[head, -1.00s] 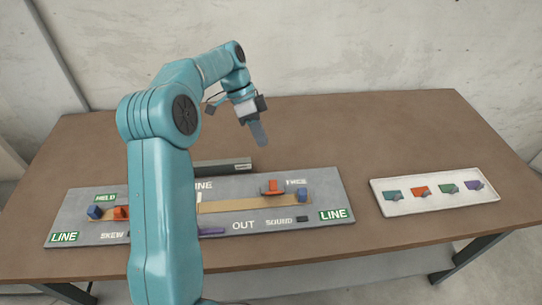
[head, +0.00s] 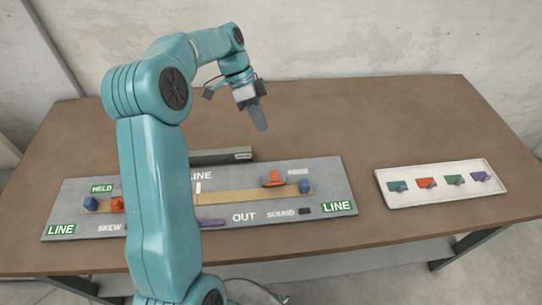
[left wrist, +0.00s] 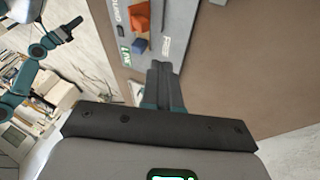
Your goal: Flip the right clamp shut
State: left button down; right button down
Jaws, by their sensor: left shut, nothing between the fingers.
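The right clamp (head: 273,179) is a small orange piece on the right part of the tan strip (head: 235,196), by a label too small to read surely. Its lever position cannot be made out. In the left wrist view the orange clamp (left wrist: 140,16) shows at the top, beside a blue block (left wrist: 138,40). My left gripper (head: 262,126) is shut and empty, pointing down above the table, behind the clamp and apart from it. Its closed fingers also show in the left wrist view (left wrist: 160,72). My right gripper (left wrist: 72,28) seems to show small at the far left there.
A grey board (head: 345,190) carries the strip, blue end blocks, labels and another orange clamp (head: 117,204), partly hidden by my left arm. A dark grey bar (head: 222,156) lies behind the board. A white tray (head: 440,198) with several coloured pieces stands right; the table between is clear.

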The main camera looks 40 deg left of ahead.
aim_at(274, 178)
pick_arm(q)
jog(key=x, duration=0.3)
jog(key=s+x, duration=0.1)
jog(key=x, duration=0.2)
jog(key=d+x, duration=0.1)
jog(key=x, duration=0.2)
jog(key=shift+s+r+p, duration=0.2)
jog(key=shift+s+p, duration=0.05)
jog(key=shift+p, duration=0.05)
jog(key=shift+s+d+f, duration=0.25)
jog(key=shift+s+d, duration=0.1)
jog(key=shift+s, duration=0.05)
jog(key=shift+w+f, duration=0.1)
jog(key=shift+f, duration=0.05)
